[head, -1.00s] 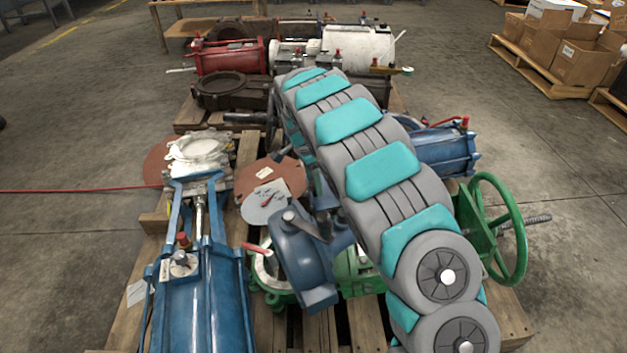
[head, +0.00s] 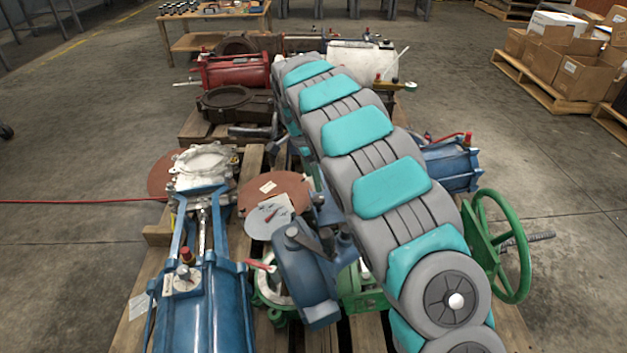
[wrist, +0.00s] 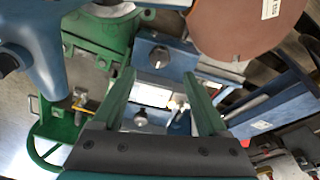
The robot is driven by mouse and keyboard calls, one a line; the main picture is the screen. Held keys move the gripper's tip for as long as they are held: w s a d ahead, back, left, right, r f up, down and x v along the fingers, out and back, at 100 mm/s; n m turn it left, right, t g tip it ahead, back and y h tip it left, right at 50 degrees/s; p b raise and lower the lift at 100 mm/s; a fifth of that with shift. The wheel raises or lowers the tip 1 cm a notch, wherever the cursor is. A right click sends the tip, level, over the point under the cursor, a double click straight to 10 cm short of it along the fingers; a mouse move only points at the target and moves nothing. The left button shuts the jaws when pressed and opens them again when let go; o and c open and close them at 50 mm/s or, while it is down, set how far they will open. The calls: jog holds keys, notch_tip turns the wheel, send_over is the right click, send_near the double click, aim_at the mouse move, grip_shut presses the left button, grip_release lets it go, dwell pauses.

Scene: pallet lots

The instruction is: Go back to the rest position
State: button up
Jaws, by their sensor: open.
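My gripper (wrist: 157,82) shows in the wrist view with its two green fingers spread apart and nothing held between them. A blue valve part with bolt heads lies beyond the fingers. In the head view my grey and teal arm stretches away over the pallet (head: 158,236), and the gripper itself is hidden behind it. Beneath and beside the arm are a blue cylinder valve (head: 205,305), a green handwheel (head: 526,245) and a blue valve body (head: 303,275).
A red cylinder (head: 235,70) and a white cylinder (head: 362,62) lie on a farther pallet. Cardboard boxes (head: 580,75) stand on a pallet at the back right. A wooden table (head: 213,22) is at the back. Open concrete floor lies left and right.

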jog(key=s+d+r+n+g+p, duration=0.1)
jog(key=s+d+r+n+p, duration=0.35)
jog(key=s+d+r, duration=1.15)
jog(key=s+n+g+y+p, duration=0.1)
jog(key=s+n+p, duration=0.4)
jog(key=s, duration=2.6)
jog(key=n+y, duration=0.1)
jog(key=n, duration=0.3)
jog(key=shift+s+a+r, duration=0.3)
jog(key=shift+s+r, duration=0.1)
